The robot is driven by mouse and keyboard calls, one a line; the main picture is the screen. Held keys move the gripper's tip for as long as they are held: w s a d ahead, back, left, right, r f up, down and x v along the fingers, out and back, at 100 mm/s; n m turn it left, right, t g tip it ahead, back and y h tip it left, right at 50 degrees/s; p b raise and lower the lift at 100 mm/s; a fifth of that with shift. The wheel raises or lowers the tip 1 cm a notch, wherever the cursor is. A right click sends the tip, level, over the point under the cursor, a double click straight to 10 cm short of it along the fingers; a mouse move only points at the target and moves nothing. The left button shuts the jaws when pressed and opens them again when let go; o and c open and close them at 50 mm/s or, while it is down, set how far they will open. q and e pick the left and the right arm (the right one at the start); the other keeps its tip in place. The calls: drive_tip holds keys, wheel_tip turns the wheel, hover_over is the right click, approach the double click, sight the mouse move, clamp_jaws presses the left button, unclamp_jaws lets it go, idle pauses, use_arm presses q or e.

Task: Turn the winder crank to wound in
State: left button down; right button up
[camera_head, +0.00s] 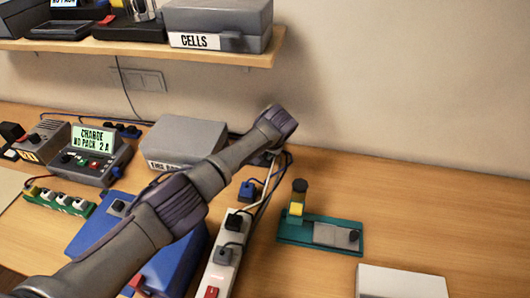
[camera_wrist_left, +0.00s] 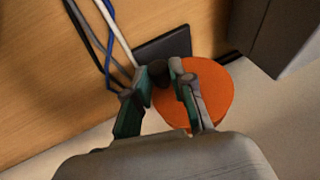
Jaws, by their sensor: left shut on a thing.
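In the left wrist view, the winder shows as an orange disc (camera_wrist_left: 213,92) against the pale wall, beside a dark plate (camera_wrist_left: 172,43). The crank's dark knob (camera_wrist_left: 158,71) stands at the disc's left edge. My left gripper (camera_wrist_left: 160,78) has its fingers on either side of this knob and is shut on it. In the head view my left arm reaches across to the back of the table, and its wrist hides the winder and most of the gripper. My right gripper is in neither view.
Cables (camera_wrist_left: 118,35) run close to the left finger. A grey box (camera_head: 185,138), a white power strip (camera_head: 230,250) and a blue case (camera_head: 185,255) lie near or under my arm. A green fixture (camera_head: 290,228) stands to the right. A shelf (camera_head: 140,46) hangs above. The table's back right is clear.

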use_arm(q)
drive_tip(key=shift+f+y+b, duration=0.25)
drive_tip(key=shift+y+b, duration=0.4)
drive_tip(key=shift+y, duration=0.05)
drive_tip(key=c, duration=1)
unclamp_jaws()
drive_tip(key=v, duration=1.2)
drive_tip(key=shift+s, duration=0.2)
drive_tip(key=shift+d+f, duration=0.1)
